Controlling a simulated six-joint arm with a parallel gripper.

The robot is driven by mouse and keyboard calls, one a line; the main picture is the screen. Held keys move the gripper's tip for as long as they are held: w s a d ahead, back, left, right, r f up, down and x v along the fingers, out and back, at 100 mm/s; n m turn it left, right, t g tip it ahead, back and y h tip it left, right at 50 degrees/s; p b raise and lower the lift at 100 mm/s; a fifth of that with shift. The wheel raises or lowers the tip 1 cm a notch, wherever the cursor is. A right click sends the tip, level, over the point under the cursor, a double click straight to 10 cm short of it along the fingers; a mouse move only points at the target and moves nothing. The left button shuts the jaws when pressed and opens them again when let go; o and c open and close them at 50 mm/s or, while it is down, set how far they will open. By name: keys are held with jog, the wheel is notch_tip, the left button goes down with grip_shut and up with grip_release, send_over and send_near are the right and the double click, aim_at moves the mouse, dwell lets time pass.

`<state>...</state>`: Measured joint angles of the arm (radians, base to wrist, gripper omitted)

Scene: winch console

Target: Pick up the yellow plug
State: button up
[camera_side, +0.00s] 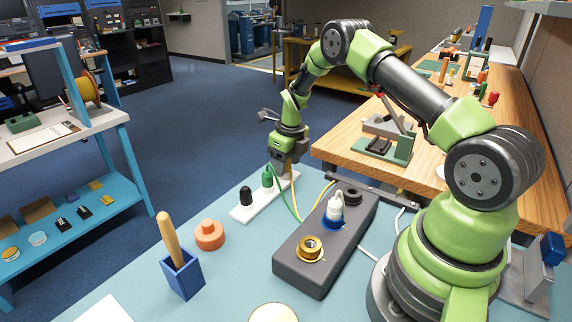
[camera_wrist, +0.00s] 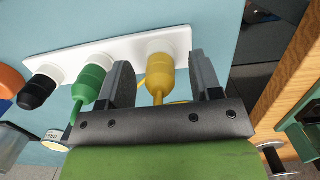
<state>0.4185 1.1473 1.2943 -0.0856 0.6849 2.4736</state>
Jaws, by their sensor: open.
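The yellow plug (camera_wrist: 159,72) stands in a white strip (camera_wrist: 120,47) in the wrist view, at the end of its row. My gripper (camera_wrist: 160,88) is open, with one finger on each side of the yellow plug and a visible gap on both sides. In the side view, my gripper (camera_side: 286,166) is at the far end of the white strip (camera_side: 246,211), and the yellow plug is mostly hidden by it. A green plug (camera_wrist: 91,82) stands just left of my left finger, and a black plug (camera_wrist: 38,90) is farther left.
A dark console box (camera_side: 291,262) carries a brass socket (camera_side: 311,248), a white-and-blue plug (camera_side: 334,209) and a black ring. Green and yellow cables run to it from the strip. An orange knob (camera_side: 209,235) and a blue holder (camera_side: 182,275) with a wooden handle stand nearby.

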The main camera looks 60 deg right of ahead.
jog(key=shift+c, duration=0.4)
jog(key=c, duration=0.9)
jog(key=shift+r, duration=0.1)
